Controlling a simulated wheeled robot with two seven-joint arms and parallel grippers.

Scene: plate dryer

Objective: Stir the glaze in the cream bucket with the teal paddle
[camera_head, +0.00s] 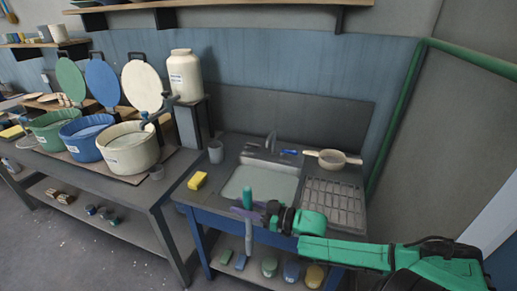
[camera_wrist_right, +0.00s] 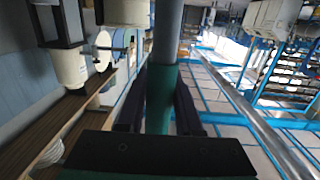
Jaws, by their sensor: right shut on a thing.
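The cream bucket (camera_head: 131,160) stands open on the left bench, the rightmost of three buckets. Pale glaze (camera_head: 127,141) shows inside it. Its round cream lid (camera_head: 142,86) stands upright behind it. My right gripper (camera_head: 247,212) is shut on the teal paddle (camera_head: 248,196) in front of the sink, well to the right of the bucket. The paddle is roughly upright, with a teal part above the fingers and a grey shaft below. In the right wrist view the paddle (camera_wrist_right: 161,95) sits between both fingers. My left gripper is not in view.
Blue (camera_head: 82,137) and green (camera_head: 55,130) buckets stand left of the cream one. A white jar (camera_head: 185,76) stands on a post behind. A grey cup (camera_head: 215,152) and yellow sponge (camera_head: 197,181) are between bucket and sink (camera_head: 262,184). A strainer (camera_head: 332,159) lies at the sink's right.

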